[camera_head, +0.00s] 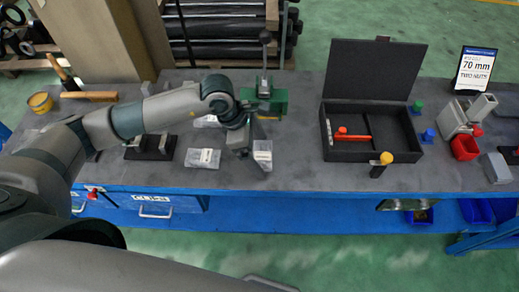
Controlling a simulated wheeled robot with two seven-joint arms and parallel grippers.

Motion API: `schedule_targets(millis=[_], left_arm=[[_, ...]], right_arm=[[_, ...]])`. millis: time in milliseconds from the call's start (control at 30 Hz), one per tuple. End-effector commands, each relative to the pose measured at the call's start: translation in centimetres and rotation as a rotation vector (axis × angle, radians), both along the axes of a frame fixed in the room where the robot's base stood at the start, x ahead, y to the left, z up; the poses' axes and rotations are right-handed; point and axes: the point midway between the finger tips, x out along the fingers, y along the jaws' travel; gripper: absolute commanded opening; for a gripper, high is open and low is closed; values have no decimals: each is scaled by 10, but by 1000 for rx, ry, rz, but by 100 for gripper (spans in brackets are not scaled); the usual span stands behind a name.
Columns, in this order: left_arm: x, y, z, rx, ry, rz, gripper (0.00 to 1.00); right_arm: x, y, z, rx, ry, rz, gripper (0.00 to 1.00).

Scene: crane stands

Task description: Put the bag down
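A small clear bag (263,156) with a pale label shows just right of my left gripper (246,150), over the middle of the dark bench top (300,172). My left gripper points down beside the bag and appears shut on its near edge; the wrist hides part of the fingers. I cannot tell whether the bag's lower end touches the bench. Another labelled bag (203,158) lies flat to the left, and a further bag (207,121) lies behind it, partly covered by my arm. My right gripper is not in view.
A green vise (266,103) stands behind the gripper. An open black case (370,157) holds a red-handled tool (350,136). A yellow-topped tool (381,164) stands at its front corner. A black block (150,148) is left. Bare bench lies between bag and case.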

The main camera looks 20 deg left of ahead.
Motion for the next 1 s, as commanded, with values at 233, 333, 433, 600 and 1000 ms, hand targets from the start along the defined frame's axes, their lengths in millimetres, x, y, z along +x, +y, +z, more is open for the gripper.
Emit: schedule_targets(millis=[233, 333, 433, 600, 1000], left_arm=[[0, 0, 1, 0, 0, 0, 94], [0, 0, 4, 0, 0, 0, 94], [0, 3, 8, 1, -3, 0, 94], [-2, 12, 27, 0, -4, 1, 94], [-10, 37, 91, 1, -4, 0, 94]], right_arm=[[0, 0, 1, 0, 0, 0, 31], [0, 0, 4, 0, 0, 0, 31], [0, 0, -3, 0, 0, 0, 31], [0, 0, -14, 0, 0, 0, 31], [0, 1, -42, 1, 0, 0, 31]])
